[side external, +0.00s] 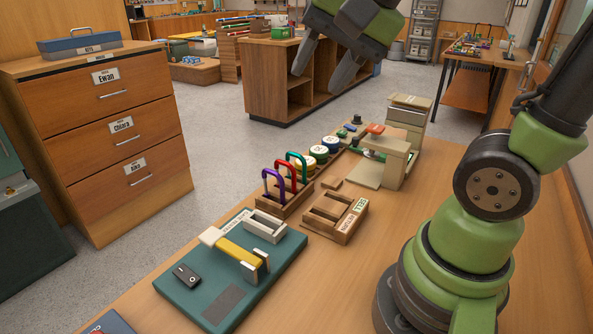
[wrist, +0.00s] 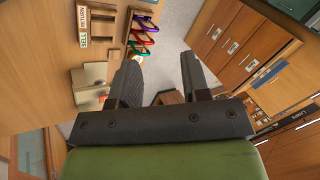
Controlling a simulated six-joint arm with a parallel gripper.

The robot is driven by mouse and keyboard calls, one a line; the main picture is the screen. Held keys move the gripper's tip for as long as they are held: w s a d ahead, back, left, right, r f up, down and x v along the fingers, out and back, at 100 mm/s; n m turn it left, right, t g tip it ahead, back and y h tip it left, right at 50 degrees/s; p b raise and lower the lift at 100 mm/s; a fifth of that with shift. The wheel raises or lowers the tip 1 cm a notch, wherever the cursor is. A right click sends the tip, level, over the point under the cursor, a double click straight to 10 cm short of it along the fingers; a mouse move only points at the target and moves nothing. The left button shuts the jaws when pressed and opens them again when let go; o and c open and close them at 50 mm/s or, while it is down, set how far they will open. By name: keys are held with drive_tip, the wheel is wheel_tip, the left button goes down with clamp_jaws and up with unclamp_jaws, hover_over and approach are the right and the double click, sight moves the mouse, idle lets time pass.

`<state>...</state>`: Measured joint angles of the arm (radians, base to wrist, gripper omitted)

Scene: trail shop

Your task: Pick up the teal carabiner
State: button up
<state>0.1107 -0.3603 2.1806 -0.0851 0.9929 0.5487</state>
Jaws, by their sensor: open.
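The teal carabiner (side external: 298,158) stands upright in a small wooden rack (side external: 287,204) on the bench. It is the farthest of three in the side view, behind a red carabiner (side external: 285,167) and a purple carabiner (side external: 268,178). My gripper (side external: 323,70) is open and empty, high above and beyond the rack, apart from all the carabiners. In the wrist view, my gripper (wrist: 160,68) has nothing between its fingers, and the carabiners show small near the top, with the purple one (wrist: 138,47) clearest.
A wooden tray labelled for return and sell (side external: 335,212) sits right of the rack. Round tins (side external: 319,153) and a beige press-like device (side external: 393,160) stand behind. A teal board (side external: 230,275) with a yellow-strapped fixture lies in front.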

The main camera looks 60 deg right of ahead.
drive_tip(key=w+d+f+m+g, duration=0.25)
drive_tip(key=w+d+m, duration=0.35)
drive_tip(key=w+m, duration=0.3)
drive_tip(key=m+g+h, duration=0.1)
drive_tip(key=m+g, duration=0.2)
drive_tip(key=m, duration=1.2)
hover_over(296, 153)
wheel_tip(296, 153, down, 14)
drive_tip(key=shift+s+d+f, duration=0.1)
drive_tip(key=shift+d+f, duration=0.05)
wheel_tip(296, 153, down, 4)
drive_tip(key=shift+f, duration=0.2)
wheel_tip(296, 153, down, 6)
drive_tip(key=shift+r, duration=0.15)
drive_tip(key=shift+c, duration=0.2)
clamp_jaws()
